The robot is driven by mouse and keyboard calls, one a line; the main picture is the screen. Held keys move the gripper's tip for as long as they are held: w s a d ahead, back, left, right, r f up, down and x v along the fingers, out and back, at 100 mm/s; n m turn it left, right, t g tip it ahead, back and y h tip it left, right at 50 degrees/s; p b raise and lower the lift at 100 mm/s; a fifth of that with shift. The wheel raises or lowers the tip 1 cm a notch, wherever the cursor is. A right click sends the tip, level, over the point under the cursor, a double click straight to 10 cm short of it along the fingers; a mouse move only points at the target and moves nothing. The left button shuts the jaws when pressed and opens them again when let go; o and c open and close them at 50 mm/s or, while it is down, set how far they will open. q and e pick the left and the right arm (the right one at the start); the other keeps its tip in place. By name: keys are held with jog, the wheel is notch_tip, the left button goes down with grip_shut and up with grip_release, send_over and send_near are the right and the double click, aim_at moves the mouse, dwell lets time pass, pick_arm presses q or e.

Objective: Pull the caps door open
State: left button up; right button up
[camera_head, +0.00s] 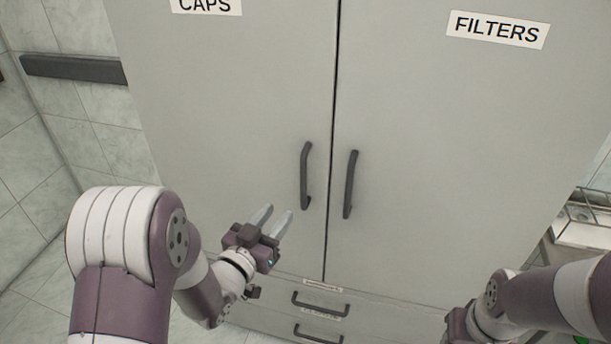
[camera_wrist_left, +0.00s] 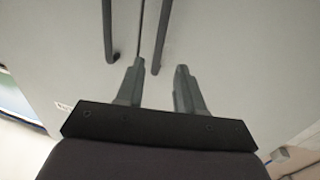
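The caps door (camera_head: 230,110) is the left grey cabinet door, under a CAPS label (camera_head: 206,5), and it is shut. Its dark upright bar handle (camera_head: 305,175) is near the door's right edge. My left gripper (camera_head: 272,218) is open and empty, below and to the left of that handle and apart from it. My right gripper (camera_head: 455,325) is only partly in view at the bottom, fingers not visible.
The filters door (camera_head: 450,150), also shut, has its own handle (camera_head: 350,185) close beside the caps handle. Drawers with dark handles (camera_head: 320,304) lie below the doors. A dark wall rail (camera_head: 72,68) is at the left. A metal rack (camera_head: 585,220) stands at the right.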

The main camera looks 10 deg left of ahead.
aim_at(302, 183)
pick_arm(q)
jog(key=p+x, duration=0.2)
jog(key=x, duration=1)
jog(key=shift+w+d, duration=0.1)
jog(key=shift+w, duration=0.2)
grip_shut()
